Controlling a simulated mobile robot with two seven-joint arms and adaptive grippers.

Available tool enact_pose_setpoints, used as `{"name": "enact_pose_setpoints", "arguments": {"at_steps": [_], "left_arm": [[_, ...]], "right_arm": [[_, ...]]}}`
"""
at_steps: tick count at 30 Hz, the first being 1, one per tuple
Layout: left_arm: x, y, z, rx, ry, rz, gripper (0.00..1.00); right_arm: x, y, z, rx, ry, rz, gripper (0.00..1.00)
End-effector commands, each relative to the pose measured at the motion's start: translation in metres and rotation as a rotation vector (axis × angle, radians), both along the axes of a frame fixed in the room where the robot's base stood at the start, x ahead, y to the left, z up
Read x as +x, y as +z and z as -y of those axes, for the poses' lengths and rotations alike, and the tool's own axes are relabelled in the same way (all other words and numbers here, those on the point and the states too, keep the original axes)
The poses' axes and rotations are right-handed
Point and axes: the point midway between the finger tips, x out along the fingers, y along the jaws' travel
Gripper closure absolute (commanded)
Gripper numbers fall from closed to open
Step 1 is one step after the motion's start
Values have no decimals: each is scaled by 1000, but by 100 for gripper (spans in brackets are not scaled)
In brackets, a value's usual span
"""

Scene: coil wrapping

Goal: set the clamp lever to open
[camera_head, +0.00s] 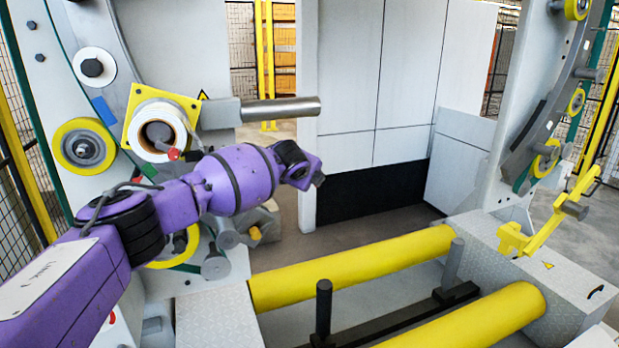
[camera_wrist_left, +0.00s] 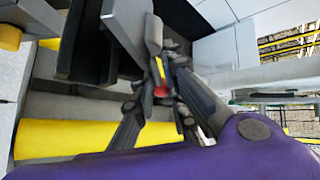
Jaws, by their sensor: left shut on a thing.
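The clamp lever is mostly hidden; its red tip (camera_head: 173,154) shows in front of the white spool hub on the left machine panel. In the left wrist view the red part (camera_wrist_left: 161,90) sits between the fingers. My left gripper (camera_wrist_left: 160,92) is shut on the clamp lever. In the head view my purple arm crosses in front of the panel and hides most of the gripper. Only small dark grey finger parts show beside the red tip. I cannot tell the lever's exact angle. My right gripper is in neither view.
A grey shaft (camera_head: 281,110) sticks out to the right of the hub. Yellow rollers (camera_head: 350,268) lie low at the front, with a dark upright post (camera_head: 323,308) between them. A yellow arm (camera_head: 548,226) stands on the right. The space above the rollers looks clear.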

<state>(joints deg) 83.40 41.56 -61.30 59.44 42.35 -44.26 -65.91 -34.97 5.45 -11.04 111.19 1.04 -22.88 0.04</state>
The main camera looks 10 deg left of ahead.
Motion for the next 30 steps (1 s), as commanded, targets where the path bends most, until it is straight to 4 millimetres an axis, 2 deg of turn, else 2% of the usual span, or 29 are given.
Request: {"name": "enact_pose_setpoints", "arguments": {"at_steps": [8, 9, 13, 23, 30], "left_arm": [[1, 5, 3, -1, -6, 8, 100], [1, 5, 3, -1, -6, 8, 87], [0, 4, 2, -1, -4, 6, 71], [-1, 2, 1, 0, -2, 2, 71], [-19, 13, 0, 1, -4, 2, 71]], "right_arm": [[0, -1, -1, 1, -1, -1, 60], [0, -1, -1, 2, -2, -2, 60], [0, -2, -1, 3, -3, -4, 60], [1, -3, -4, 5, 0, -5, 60], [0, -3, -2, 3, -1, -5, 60]]}}
